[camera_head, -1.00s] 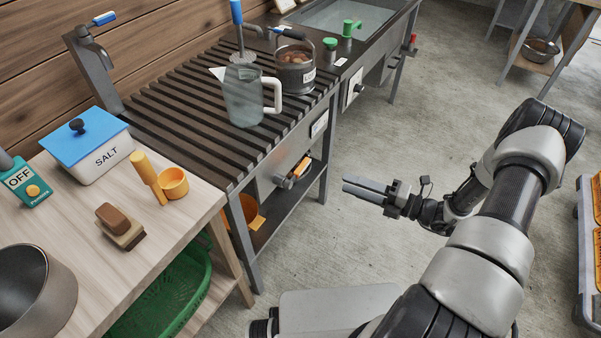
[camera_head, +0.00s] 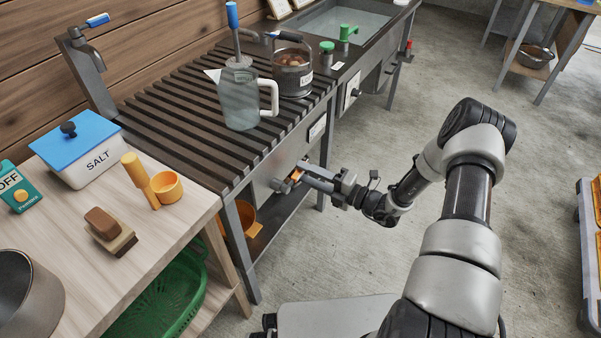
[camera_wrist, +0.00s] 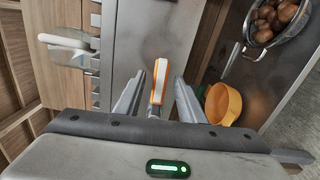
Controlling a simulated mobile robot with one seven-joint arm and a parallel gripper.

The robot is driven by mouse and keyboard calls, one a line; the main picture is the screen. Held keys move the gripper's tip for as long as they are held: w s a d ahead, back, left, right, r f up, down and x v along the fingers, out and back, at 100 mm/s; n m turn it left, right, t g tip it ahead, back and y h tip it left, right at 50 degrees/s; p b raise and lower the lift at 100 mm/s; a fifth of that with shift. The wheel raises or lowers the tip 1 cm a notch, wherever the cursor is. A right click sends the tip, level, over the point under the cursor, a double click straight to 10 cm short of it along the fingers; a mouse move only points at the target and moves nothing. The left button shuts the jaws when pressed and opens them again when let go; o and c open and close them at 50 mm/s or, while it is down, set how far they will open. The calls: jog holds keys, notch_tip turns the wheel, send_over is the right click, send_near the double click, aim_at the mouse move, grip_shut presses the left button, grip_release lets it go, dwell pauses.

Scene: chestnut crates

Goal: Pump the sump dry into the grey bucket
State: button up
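My gripper (camera_head: 291,175) is open at the front panel of the slatted bench. Its fingers stand either side of an orange-and-white handle (camera_wrist: 159,80), which shows between them in the wrist view; I see no clear contact. A pump-like upright with a blue grip (camera_head: 233,15) stands on the bench behind a clear pitcher (camera_head: 239,102). A basin of water (camera_head: 350,22), possibly the sump, is set in the far end. A grey round vessel (camera_head: 35,300) is cut off at lower left. I cannot tell which is the grey bucket.
A wooden table (camera_head: 190,225) at left carries a salt box (camera_head: 82,160), a yellow cup (camera_head: 167,187) and a brown block (camera_head: 108,230). A green basket (camera_head: 170,300) and an orange container (camera_wrist: 223,103) sit low down. Open concrete floor lies right of the bench.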

jog(key=shift+x, duration=1.2)
grip_shut()
